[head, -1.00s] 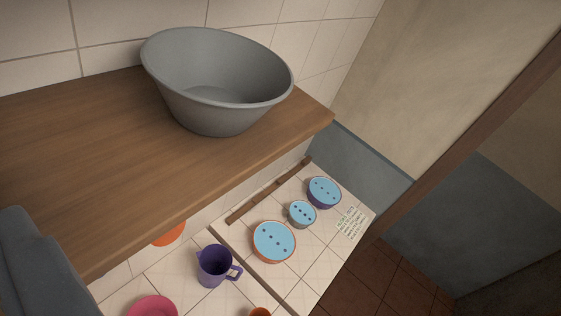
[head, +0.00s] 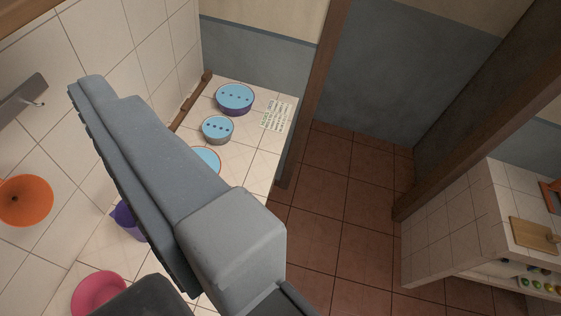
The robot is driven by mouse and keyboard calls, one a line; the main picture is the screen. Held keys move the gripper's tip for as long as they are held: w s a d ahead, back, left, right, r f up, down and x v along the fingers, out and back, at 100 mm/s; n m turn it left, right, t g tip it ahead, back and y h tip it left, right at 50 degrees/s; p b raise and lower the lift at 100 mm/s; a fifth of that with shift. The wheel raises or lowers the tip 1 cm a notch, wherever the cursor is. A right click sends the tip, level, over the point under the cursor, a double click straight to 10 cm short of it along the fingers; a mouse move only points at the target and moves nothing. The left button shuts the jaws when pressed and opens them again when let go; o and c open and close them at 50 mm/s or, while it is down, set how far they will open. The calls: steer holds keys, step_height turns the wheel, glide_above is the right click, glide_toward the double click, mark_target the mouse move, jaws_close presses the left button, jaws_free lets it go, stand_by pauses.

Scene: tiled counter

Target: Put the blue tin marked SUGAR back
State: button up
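I cannot make out a blue tin marked SUGAR. Three round containers with light blue, dark-dotted tops stand on the tiled counter (head: 258,150): a purple-sided one (head: 235,98) at the back, a smaller grey-sided one (head: 217,129) in front of it, and an orange-rimmed one (head: 206,158), partly hidden by my gripper. No SUGAR marking is readable on them. My gripper (head: 108,95) is large and grey, crossing the left-centre of the view above the counter. Its fingers overlap in this view, so its opening and anything held are unclear.
A card with unreadable writing (head: 276,115) lies by the containers. A purple jug (head: 128,222) is partly hidden; a pink bowl (head: 99,294) stands lower left. An orange round thing (head: 25,200) is by the wall. Red floor (head: 340,200) is open to the right, before another counter (head: 450,225).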

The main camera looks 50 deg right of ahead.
steer(key=shift+h, duration=0.5)
steer(key=s+d+f, duration=0.2)
steer(key=f, duration=0.1)
steer(key=shift+s, duration=0.15)
step_height(320, 180, down, 14)
steer(key=b, duration=1.4)
steer(key=shift+f, duration=0.15)
